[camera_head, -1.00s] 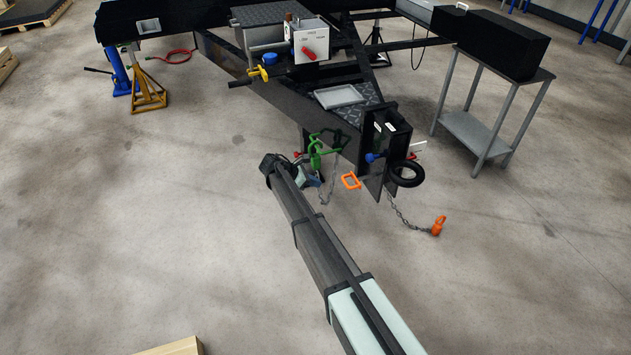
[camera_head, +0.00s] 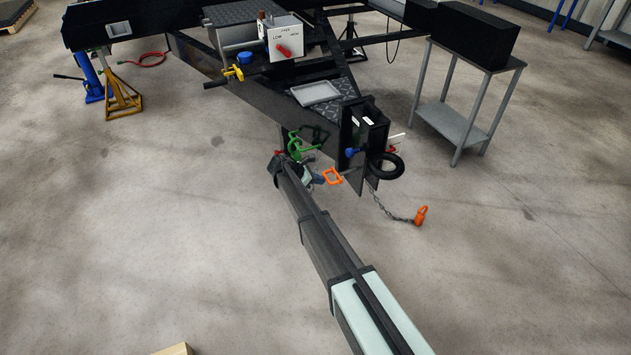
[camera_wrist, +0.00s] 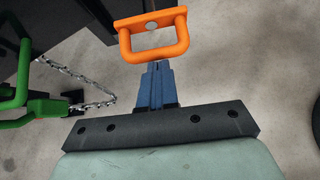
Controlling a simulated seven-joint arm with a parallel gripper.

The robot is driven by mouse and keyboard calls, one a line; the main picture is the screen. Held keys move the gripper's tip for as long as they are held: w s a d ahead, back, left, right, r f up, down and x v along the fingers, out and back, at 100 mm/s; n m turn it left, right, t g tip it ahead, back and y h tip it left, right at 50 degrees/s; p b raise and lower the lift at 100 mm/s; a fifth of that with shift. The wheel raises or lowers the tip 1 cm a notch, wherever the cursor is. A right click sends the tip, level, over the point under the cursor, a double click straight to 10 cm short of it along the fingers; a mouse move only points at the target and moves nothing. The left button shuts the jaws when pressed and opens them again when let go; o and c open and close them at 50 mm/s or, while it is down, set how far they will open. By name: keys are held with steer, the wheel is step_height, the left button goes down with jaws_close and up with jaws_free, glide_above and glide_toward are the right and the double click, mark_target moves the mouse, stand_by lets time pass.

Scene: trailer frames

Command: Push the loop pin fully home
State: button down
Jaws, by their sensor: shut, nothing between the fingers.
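The loop pin has an orange squared loop handle (camera_head: 338,181), low on the front of the black trailer tongue, left of the black ring. My gripper (camera_head: 320,178) is just left of the loop. In the wrist view its blue fingers (camera_wrist: 156,66) are together and empty, pointing at the loop's near bar. I cannot tell whether they touch it.
A green clamp-like part (camera_head: 303,147) and a chain (camera_wrist: 88,76) are close on the left. A black ring (camera_head: 386,166), a blue knob (camera_head: 350,153) and an orange hook (camera_head: 421,215) on a chain are right. A grey side table (camera_head: 448,122) stands further right. Open floor surrounds the tongue.

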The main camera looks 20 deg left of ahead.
mark_target(337, 173)
steer(key=w+d, duration=0.6)
stand_by(0.3)
steer(key=s+a, duration=0.3)
steer(key=shift+a+f, duration=0.15)
steer(key=shift+f, duration=0.1)
steer(key=v, duration=0.9)
steer(key=shift+r, duration=0.2)
steer(key=shift+s, duration=0.1)
